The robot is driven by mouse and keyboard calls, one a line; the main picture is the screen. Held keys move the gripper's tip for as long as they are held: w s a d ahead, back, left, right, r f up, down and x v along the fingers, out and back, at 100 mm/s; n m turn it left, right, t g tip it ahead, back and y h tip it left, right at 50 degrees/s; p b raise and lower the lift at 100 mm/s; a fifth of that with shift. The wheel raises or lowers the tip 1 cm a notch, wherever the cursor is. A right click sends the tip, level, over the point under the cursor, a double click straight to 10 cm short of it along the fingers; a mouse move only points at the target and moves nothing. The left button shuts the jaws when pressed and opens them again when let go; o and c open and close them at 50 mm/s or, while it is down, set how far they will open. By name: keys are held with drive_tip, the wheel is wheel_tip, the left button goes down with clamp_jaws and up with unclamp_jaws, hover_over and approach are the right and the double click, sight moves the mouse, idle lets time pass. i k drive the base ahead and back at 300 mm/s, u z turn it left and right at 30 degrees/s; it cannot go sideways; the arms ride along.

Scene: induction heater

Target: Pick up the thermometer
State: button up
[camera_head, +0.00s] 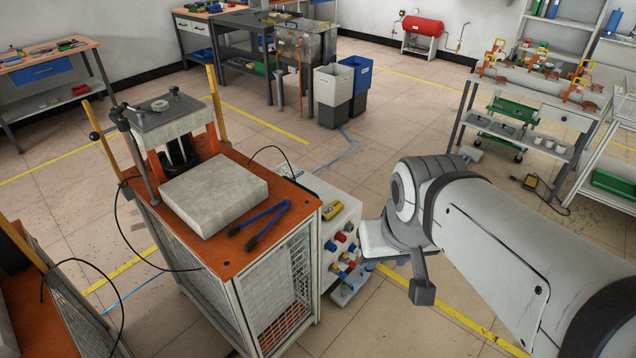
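A dark grey block (422,291) hangs below the arm's end and may be part of my gripper. It is apart from the device, to its lower right. The fingers cannot be made out, so I cannot tell their opening or whether they hold anything.
The heater bench (245,255) has a grey slab (213,193), blue-handled tongs (259,225) and a press with upright posts. Coloured plugs (345,250) stick out of the control box front. Bins (333,95) and a shelf table (520,115) stand further back. Open floor lies between.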

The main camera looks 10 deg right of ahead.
sight(334, 208)
drive_tip(key=i, duration=0.85)
drive_tip(key=u, duration=0.8)
drive_tip(key=k, duration=0.1)
drive_tip(key=u, duration=2.55)
drive_tip(key=k, duration=1.65)
drive_tip(key=z, duration=1.95)
